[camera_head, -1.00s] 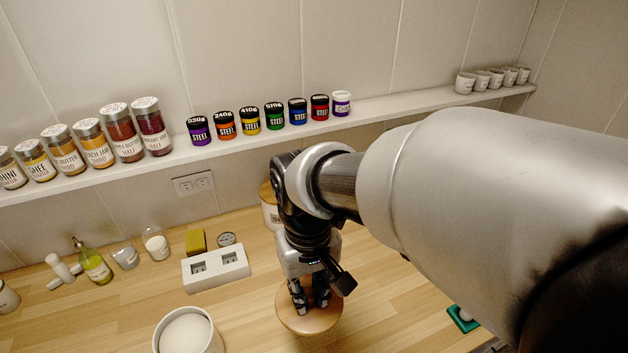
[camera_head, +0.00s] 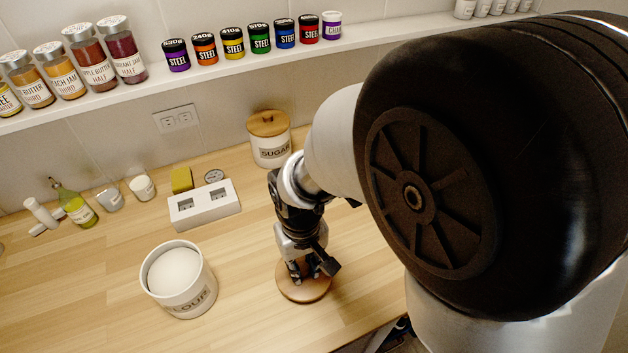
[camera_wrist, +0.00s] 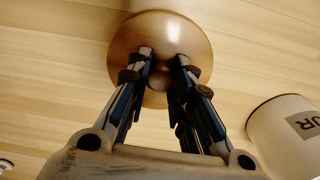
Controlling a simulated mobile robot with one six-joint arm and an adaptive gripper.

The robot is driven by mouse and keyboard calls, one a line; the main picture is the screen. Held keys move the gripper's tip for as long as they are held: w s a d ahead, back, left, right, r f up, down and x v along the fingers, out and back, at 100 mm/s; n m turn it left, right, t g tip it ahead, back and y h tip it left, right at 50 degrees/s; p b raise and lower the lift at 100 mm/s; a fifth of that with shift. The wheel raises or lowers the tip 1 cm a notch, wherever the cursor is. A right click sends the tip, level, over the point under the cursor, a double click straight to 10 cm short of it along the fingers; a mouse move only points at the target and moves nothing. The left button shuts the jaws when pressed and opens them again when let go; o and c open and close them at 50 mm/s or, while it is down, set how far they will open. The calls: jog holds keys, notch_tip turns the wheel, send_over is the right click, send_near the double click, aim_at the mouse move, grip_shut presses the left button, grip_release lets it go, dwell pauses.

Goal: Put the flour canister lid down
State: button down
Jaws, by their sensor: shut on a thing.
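The flour canister lid (camera_head: 291,291) is a round wooden disc with a knob, low at the wooden counter to the right of the flour canister. My gripper (camera_head: 306,277) is above it, with its fingers shut on the knob. In the wrist view the lid (camera_wrist: 197,36) fills the top middle and the fingers of my gripper (camera_wrist: 161,73) close on its knob. Whether the lid touches the counter or hangs just above it is hard to tell. The flour canister (camera_head: 184,297) is white, upright and open, with pale flour inside. It also shows at the right in the wrist view (camera_wrist: 280,140).
A white block with two sockets (camera_head: 205,205) stands behind the flour canister. The sugar canister (camera_head: 269,147), lidded, stands at the wall. Jars line the shelf (camera_head: 120,98) above. Bare counter surrounds the lid; the counter's front edge (camera_head: 375,330) is close by.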

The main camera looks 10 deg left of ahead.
aim_at(304, 267)
jog(key=shift+f, duration=0.7)
jog(key=shift+f, duration=0.1)
jog(key=c, duration=1.4)
grip_release()
notch_tip(304, 267, up, 12)
jog(key=p, duration=0.4)
jog(key=s+d+r+m+t, duration=0.1)
jog(key=s+d+r+m, duration=0.1)
jog(key=d, duration=0.4)
jog(key=s+d+r+m+t, duration=0.2)
jog(key=s+d+r, duration=0.2)
jog(key=d+r, duration=0.2)
jog(key=s+d+r+m+t, duration=0.1)
jog(key=s+d+r+m, duration=0.1)
jog(key=d, duration=0.6)
jog(key=shift+s+d+r+t, duration=0.15)
jog(key=shift+s+r, duration=0.2)
jog(key=shift+r, duration=0.25)
jog(key=shift+s+d+r+t, duration=0.15)
jog(key=shift+s+r, duration=0.15)
jog(key=shift+r, duration=0.25)
